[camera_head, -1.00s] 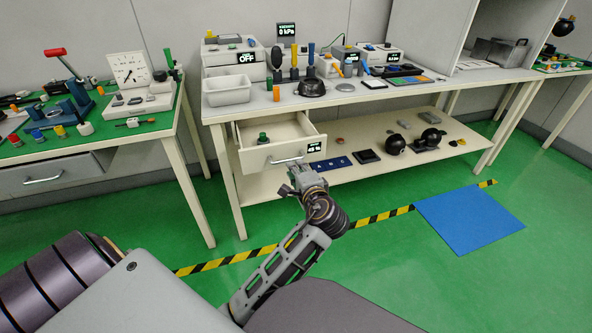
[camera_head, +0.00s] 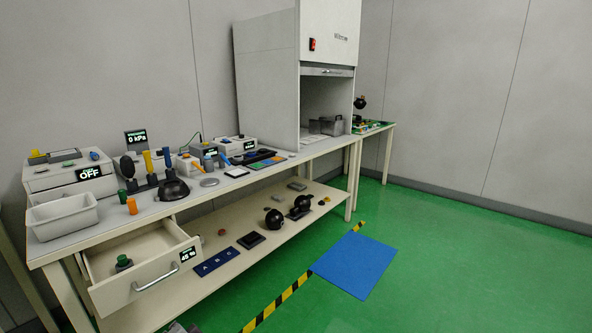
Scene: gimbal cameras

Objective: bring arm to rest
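Only a small dark piece, which looks like the end of my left arm (camera_head: 180,327), shows at the bottom edge, below the open drawer. Its fingers cannot be made out, so its opening is hidden. My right gripper is out of view. The drawer (camera_head: 140,287) under the workbench stands pulled out, with a metal handle and a small display on its front. A dark piece with a green knob (camera_head: 123,263) sits inside it. No object is seen held.
The workbench (camera_head: 220,187) carries a white bin (camera_head: 62,217), instruments and tools. Its lower shelf (camera_head: 235,277) holds black round devices. A tall cabinet (camera_head: 268,85) stands at its far end. A blue mat (camera_head: 353,265) lies on open green floor (camera_head: 450,270) beside striped tape.

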